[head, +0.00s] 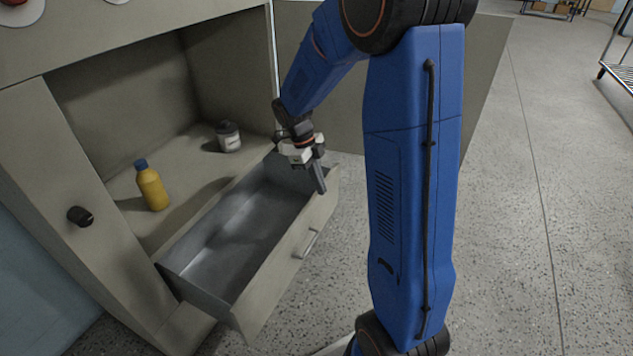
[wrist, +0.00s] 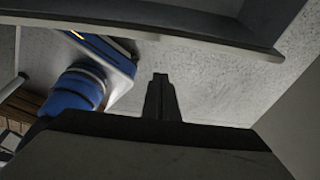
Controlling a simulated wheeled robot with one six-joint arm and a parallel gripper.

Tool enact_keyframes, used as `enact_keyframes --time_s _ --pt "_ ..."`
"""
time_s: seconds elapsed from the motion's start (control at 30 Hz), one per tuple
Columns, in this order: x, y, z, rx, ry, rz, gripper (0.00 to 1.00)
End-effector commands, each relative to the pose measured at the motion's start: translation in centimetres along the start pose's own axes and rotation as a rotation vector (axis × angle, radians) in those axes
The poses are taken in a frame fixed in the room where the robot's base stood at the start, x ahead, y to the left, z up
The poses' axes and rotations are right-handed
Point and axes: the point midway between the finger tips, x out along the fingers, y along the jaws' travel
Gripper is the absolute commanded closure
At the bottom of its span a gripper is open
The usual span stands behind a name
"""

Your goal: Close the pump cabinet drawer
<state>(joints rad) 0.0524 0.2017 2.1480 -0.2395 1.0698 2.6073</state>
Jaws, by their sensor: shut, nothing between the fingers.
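The pump cabinet (head: 110,190) is beige and stands at the left in the head view. Its drawer (head: 292,262) is pulled out, and its grey metal inside is empty. A bar handle (head: 308,243) is on the drawer's front panel. My gripper (head: 320,186) is shut and empty, pointing down over the right end of the open drawer near the front panel's top edge. I cannot tell whether it touches the panel. In the wrist view my shut fingers (wrist: 161,98) show in the middle, with a dark edge, probably the drawer's, across the top.
A yellow bottle (head: 152,187) with a blue cap and a grey-white jar (head: 228,136) stand on the shelf above the drawer. A black knob (head: 80,216) is on the cabinet's left front. The speckled floor (head: 520,220) at right is clear.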

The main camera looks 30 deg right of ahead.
Motion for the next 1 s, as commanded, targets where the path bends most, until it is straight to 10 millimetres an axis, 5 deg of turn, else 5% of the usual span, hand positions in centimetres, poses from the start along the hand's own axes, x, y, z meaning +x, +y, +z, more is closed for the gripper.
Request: enact_keyframes --time_s 0.37,0.6,1.0 --pt "6.7 0.1 -0.1 -0.002 0.002 0.002 1.00" --pt "5.3 0.0 3.0 -0.003 0.000 0.000 1.00" --pt "5.0 0.0 3.8 -0.002 0.000 0.000 1.00"
